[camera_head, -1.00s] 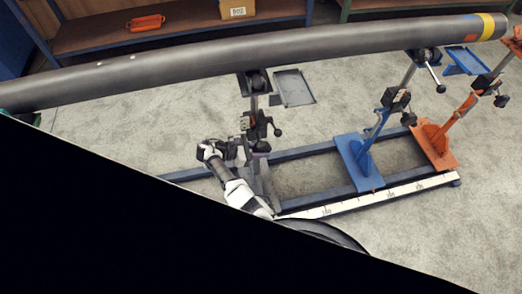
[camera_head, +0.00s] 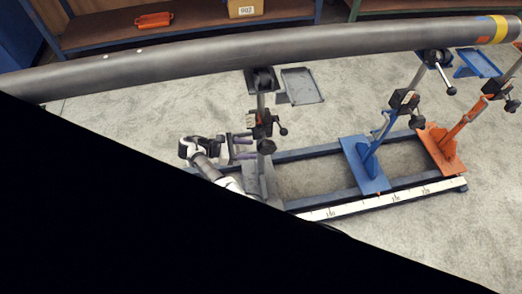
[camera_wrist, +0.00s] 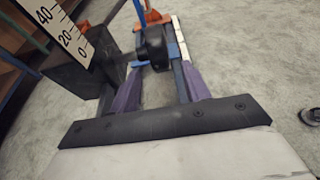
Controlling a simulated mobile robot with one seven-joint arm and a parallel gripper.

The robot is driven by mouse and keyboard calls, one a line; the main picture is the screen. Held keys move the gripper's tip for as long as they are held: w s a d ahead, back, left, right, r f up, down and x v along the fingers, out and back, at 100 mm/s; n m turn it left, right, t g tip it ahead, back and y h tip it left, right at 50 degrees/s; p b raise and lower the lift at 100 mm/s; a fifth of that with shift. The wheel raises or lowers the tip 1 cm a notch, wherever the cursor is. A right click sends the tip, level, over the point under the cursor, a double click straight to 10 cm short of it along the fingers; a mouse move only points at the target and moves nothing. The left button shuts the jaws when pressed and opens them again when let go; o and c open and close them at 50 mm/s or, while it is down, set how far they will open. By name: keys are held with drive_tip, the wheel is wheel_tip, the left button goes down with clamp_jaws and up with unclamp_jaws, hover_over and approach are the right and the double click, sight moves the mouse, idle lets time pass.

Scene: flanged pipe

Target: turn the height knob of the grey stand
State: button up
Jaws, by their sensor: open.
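The grey stand (camera_head: 261,102) stands upright under the pipe in the head view, with a black clamp block and side handle on its post. A black round knob (camera_head: 266,146) sits low on the post; it shows in the wrist view as a dark knob (camera_wrist: 154,47). My gripper (camera_head: 250,147) is open just left of this knob, its fingers pointing at it. In the wrist view my gripper (camera_wrist: 155,75) has purple fingers apart, with the knob ahead, roughly between the tips. I cannot tell whether they touch it. A scale plate (camera_wrist: 66,32) and black block (camera_wrist: 75,76) show left of the fingers.
A long grey pipe (camera_head: 220,68) crosses above. A blue stand (camera_head: 364,160) and an orange stand (camera_head: 442,145) share the floor rail (camera_head: 310,152) to the right. A ruler strip (camera_head: 370,201) runs along the front. A shelf (camera_head: 190,30) stands behind. A black area hides the lower left.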

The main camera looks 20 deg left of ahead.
drive_tip(key=p+v, duration=0.1)
drive_tip(key=v, duration=0.5)
drive_tip(key=shift+s+a, duration=0.1)
drive_tip(key=shift+s, duration=0.05)
idle(0.4)
